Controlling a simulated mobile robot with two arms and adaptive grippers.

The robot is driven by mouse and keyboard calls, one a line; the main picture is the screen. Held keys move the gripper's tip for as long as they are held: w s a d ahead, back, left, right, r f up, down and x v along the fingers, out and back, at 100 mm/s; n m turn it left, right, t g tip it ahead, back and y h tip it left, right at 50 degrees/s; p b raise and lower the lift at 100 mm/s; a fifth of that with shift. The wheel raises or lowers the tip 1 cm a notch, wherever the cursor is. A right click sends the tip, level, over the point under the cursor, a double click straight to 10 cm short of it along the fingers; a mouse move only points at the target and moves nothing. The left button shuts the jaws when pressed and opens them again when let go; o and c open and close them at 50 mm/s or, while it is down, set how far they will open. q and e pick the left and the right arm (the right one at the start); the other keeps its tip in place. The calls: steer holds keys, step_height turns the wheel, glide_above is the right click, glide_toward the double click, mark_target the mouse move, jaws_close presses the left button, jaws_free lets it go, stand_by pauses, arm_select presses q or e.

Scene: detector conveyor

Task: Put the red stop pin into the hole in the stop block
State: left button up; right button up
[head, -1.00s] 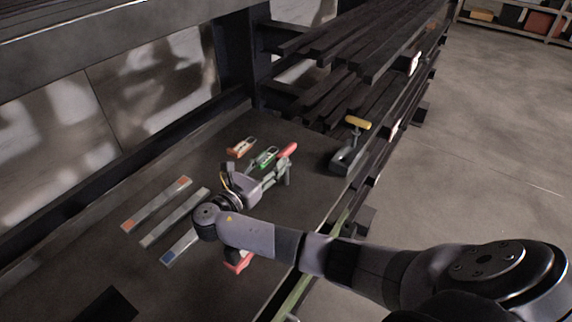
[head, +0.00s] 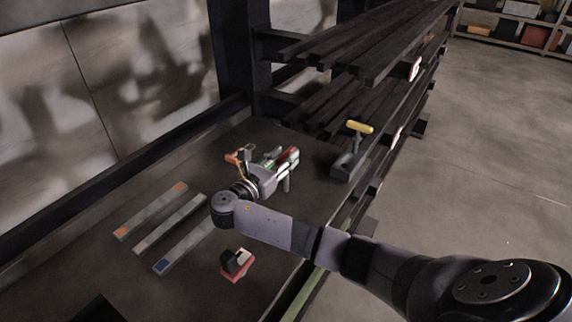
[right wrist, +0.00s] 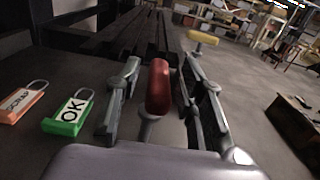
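The red stop pin (right wrist: 158,86) shows a thick red grip and a thin grey stem in the right wrist view. In the head view its red part (head: 291,153) shows at my right gripper (head: 286,166). The gripper's fingers (right wrist: 160,95) stand on both sides of the red grip, with narrow gaps showing, so it looks open around the pin. A dark block with a yellow T-handle (head: 347,166) stands farther right near the table edge. I see no hole clearly and cannot tell whether this is the stop block. My left gripper is not in view.
A green OK tag (right wrist: 68,115) and an orange SCRAP tag (right wrist: 22,104) lie left of the gripper. Three flat bars, one with orange ends (head: 150,211), lie left on the table. A red-and-black object (head: 238,266) sits nearer. Racked dark bars (head: 370,60) rise behind.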

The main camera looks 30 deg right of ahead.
jaws_close()
stand_by(0.6)
